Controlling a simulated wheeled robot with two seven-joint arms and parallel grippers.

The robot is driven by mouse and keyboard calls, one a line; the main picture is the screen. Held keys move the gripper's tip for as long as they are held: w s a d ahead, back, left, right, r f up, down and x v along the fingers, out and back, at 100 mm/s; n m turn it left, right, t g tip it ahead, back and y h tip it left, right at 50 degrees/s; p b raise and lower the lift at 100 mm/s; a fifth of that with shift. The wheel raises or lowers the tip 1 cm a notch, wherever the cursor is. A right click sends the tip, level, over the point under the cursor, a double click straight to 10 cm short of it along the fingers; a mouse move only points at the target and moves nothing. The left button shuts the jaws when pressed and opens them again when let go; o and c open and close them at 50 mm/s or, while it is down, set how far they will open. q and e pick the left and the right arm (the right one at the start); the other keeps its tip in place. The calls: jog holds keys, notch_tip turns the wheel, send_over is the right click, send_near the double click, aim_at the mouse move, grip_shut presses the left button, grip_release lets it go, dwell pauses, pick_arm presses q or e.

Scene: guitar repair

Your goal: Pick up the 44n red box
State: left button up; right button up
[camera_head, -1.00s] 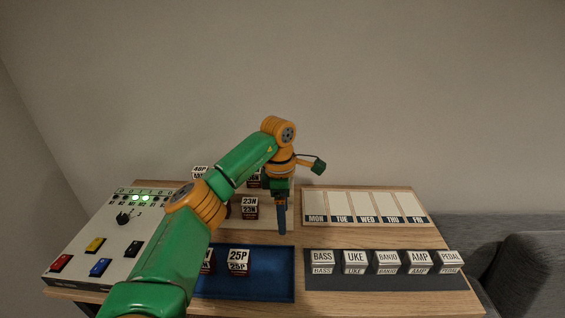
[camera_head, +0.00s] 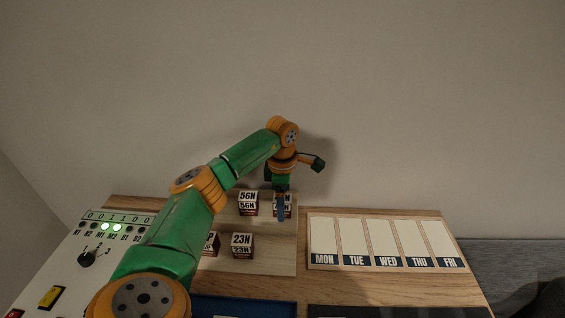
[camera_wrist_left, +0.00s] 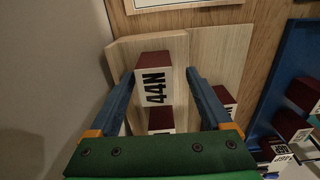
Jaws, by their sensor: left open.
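The 44N red box (camera_wrist_left: 153,86) has a dark red top and a white face lettered 44N. In the left wrist view it lies between the two blue fingers of my left gripper (camera_wrist_left: 158,84), which is open, with gaps on both sides. In the head view my left gripper (camera_head: 281,208) points down at the back right of the light wooden board, in front of a box (camera_head: 288,203) whose label it mostly covers. My right gripper is not in view.
Boxes 56N (camera_head: 248,202) and 23N (camera_head: 242,245) stand on the same board (camera_head: 270,262). A day chart (camera_head: 386,241) lies to the right, a white switch panel (camera_head: 70,268) to the left. A blue tray (camera_head: 245,306) is in front.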

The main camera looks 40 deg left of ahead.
pick_arm(q)
jog(key=shift+w+a+f, duration=0.2)
jog(key=shift+w+f, duration=0.05)
jog(key=shift+f, duration=0.5)
jog(key=shift+s+d+r, duration=0.1)
jog(key=c, duration=1)
grip_shut()
jog(key=shift+r, duration=0.1)
